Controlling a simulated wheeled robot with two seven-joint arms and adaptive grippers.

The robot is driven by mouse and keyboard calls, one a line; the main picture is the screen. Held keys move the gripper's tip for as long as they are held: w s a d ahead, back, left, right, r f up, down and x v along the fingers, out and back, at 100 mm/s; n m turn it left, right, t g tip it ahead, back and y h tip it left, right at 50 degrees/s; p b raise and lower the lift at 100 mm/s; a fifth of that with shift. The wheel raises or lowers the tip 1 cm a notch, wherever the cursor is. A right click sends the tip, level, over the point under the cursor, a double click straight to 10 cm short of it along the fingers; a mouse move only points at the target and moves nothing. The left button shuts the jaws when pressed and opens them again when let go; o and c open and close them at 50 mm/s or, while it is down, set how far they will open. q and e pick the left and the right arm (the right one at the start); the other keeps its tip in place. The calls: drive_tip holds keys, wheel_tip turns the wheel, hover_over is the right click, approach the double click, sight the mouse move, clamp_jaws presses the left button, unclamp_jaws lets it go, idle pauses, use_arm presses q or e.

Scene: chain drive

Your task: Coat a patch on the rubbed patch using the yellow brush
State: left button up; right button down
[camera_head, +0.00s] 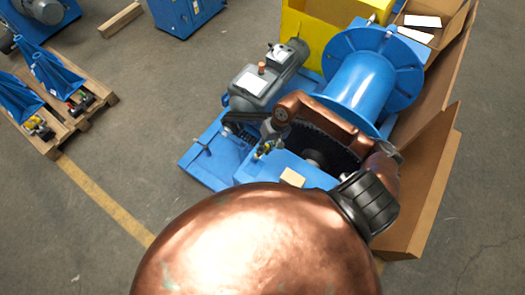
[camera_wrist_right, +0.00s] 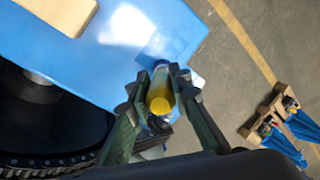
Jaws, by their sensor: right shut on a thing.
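My right gripper (camera_head: 268,138) is at the edge of the blue housing (camera_head: 270,167) of the chain drive. In the right wrist view, this gripper (camera_wrist_right: 163,82) is shut on the yellow brush (camera_wrist_right: 159,97), seen nearly end-on. The brush's far end points at the blue surface (camera_wrist_right: 105,65); I cannot tell whether it touches. A pale, whitish smear (camera_wrist_right: 128,22) shows on that surface, and a slightly darker blue area (camera_wrist_right: 172,42) lies just beyond the brush. I cannot tell which is the rubbed patch. My left gripper is not in view.
A tan block (camera_head: 292,177) sits on the housing, beside a dark chain wheel (camera_wrist_right: 35,105). A grey motor (camera_head: 265,78), a blue spool (camera_head: 360,75) and an open cardboard box (camera_head: 425,190) stand close by. Pallets (camera_head: 50,135) lie left, with clear floor between.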

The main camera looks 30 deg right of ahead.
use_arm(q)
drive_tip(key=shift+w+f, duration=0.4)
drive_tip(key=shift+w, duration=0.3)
use_arm(e)
drive_tip(key=w+v, duration=0.1)
drive_tip(key=v, duration=0.7)
drive_tip(key=shift+w+r, duration=0.25)
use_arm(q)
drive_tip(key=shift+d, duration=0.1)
use_arm(e)
drive_tip(key=shift+a, duration=0.15)
